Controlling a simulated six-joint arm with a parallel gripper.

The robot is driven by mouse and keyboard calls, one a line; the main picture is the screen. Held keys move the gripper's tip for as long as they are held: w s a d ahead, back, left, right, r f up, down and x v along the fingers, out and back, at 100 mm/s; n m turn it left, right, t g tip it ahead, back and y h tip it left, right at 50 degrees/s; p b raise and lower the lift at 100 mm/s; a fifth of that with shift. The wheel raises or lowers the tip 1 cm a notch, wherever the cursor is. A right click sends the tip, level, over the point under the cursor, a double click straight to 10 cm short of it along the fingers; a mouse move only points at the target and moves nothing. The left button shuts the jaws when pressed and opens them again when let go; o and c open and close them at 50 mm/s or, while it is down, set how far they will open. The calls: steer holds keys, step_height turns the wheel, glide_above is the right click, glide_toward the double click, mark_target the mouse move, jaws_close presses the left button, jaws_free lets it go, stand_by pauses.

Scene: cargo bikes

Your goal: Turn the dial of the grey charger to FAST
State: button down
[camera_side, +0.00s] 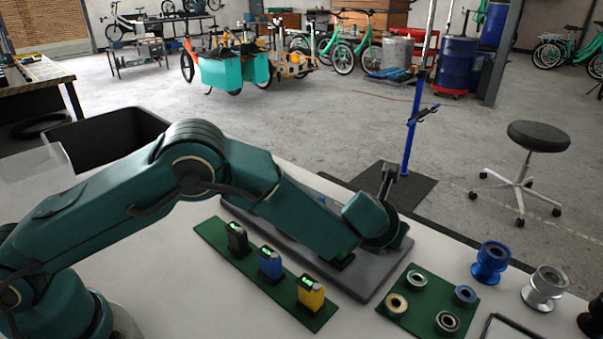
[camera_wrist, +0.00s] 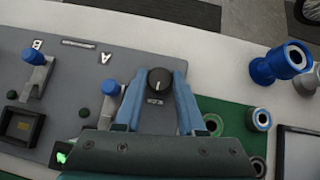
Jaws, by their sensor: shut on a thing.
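The grey charger panel (camera_wrist: 75,75) lies flat on the bench, marked A and B, with two blue-tipped levers (camera_wrist: 110,88) (camera_wrist: 34,57). It also shows in the side view (camera_side: 372,280), partly under my arm. A black round dial (camera_wrist: 160,80) with a small pale mark is at its right end. The label below the dial is too small to read, so I cannot tell the setting. My gripper (camera_wrist: 159,77) is shut on the dial, one finger on each side. In the side view my arm hides the dial and the fingertips.
Black, blue and yellow battery-like blocks (camera_side: 237,238) (camera_side: 269,262) (camera_side: 310,290) stand on a green strip left of the panel. A green mat (camera_side: 420,318) with several rings lies to the right, near blue (camera_side: 490,262) and silver (camera_side: 545,287) hubs. A black bin (camera_side: 105,137) is behind.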

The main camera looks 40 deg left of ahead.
steer(key=shift+w+a+r+m+h, duration=0.15)
steer(key=shift+r+m+h, duration=0.1)
steer(key=shift+m+h, duration=0.6)
steer(key=shift+m, duration=0.25)
steer(key=c, duration=0.5)
jaws_free()
steer(key=shift+f, duration=0.15)
steer(key=shift+n+y, duration=0.35)
steer(key=shift+n, duration=0.05)
